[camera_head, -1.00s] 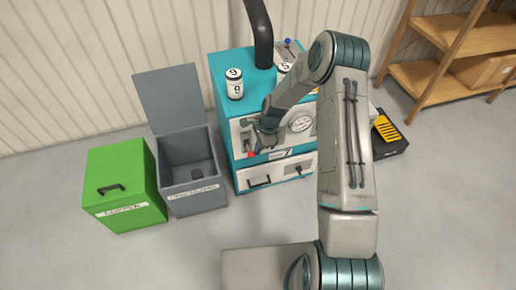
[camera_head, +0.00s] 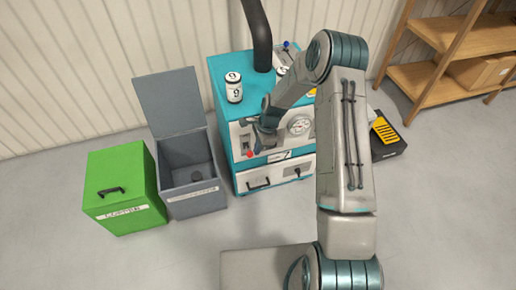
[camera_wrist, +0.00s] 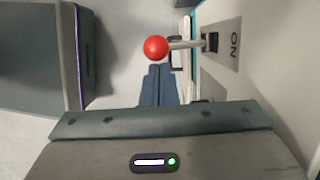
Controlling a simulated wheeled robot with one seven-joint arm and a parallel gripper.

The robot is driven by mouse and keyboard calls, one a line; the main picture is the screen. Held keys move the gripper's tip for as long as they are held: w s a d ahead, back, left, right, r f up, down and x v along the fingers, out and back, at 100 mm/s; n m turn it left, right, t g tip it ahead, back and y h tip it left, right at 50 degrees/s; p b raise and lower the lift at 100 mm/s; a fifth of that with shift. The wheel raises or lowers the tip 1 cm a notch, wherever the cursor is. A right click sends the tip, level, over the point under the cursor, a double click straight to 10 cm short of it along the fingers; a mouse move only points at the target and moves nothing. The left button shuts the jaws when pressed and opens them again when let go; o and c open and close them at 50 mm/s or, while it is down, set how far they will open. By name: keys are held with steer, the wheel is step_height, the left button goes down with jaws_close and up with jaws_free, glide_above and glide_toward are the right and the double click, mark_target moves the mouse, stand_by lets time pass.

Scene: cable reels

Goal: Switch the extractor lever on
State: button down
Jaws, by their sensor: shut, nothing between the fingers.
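The lever is a red ball knob (camera_wrist: 155,47) on a pale metal stem, sticking out of a dark slot in a light plate marked ON. In the head view the red knob (camera_head: 250,154) shows low on the left of the teal cabinet's front (camera_head: 243,142). My gripper (camera_wrist: 158,68) is shut and empty, its dark blue fingers just below the knob in the wrist view. I cannot tell whether they touch it. In the head view my gripper (camera_head: 260,148) is close beside the knob, partly hidden by my wrist.
The teal cabinet carries a gauge (camera_head: 300,125), a drawer (camera_head: 258,183), a white jar (camera_head: 233,88) and a black hose (camera_head: 258,35). A grey open-lidded bin (camera_head: 195,203) and a green bin (camera_head: 122,190) stand left. A wooden shelf (camera_head: 440,78) stands right.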

steer(key=shift+f, duration=0.1)
steer(key=w+d+r, duration=0.2)
steer(key=d+r, duration=0.3)
steer(key=r, duration=0.2)
steer(key=shift+d+r+b, duration=0.2)
steer(key=shift+d+b, duration=0.1)
steer(key=shift+d, duration=0.1)
stand_by(0.4)
